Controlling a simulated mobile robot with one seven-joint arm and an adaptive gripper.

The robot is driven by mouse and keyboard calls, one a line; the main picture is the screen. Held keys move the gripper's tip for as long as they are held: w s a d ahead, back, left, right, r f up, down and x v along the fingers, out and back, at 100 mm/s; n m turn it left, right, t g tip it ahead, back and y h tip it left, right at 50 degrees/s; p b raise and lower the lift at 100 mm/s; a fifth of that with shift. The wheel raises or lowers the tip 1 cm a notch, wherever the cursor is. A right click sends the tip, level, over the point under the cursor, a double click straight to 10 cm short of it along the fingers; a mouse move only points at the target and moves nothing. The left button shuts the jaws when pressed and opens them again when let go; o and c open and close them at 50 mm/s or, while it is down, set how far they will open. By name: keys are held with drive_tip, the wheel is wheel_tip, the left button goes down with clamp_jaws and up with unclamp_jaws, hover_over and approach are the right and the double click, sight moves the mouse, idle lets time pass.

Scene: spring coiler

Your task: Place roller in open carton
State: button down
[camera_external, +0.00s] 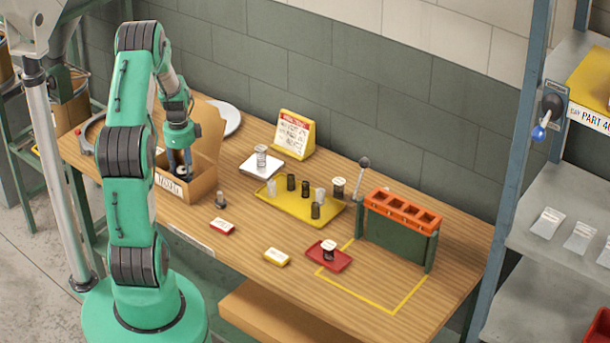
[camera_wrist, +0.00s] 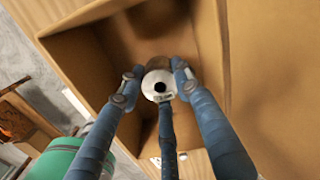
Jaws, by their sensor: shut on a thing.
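The open carton (camera_external: 203,186) is a brown cardboard box with a white label, at the back left of the wooden table with its flaps raised. My gripper (camera_external: 180,168) reaches down into it from above. In the wrist view my gripper (camera_wrist: 157,78) has its blue fingers closed around a roller (camera_wrist: 151,81), which shows a pale round end with a dark centre hole. The carton's brown walls (camera_wrist: 80,62) surround the roller in that view. The roller's lower part is hidden, and I cannot tell whether it touches the carton floor.
A yellow tray (camera_external: 293,213) with several dark and clear cylinders lies right of the carton. A small grey-capped part (camera_external: 221,199) stands near the carton's right side. A red tray (camera_external: 340,262) and an orange-topped rack (camera_external: 403,213) are farther right.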

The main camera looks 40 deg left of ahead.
drive_tip(key=shift+f, duration=0.15)
drive_tip(key=c, duration=1.2)
unclamp_jaws()
wheel_tip(320, 180, up, 12)
drive_tip(key=shift+r+p, duration=0.1)
drive_tip(key=shift+p, duration=0.75)
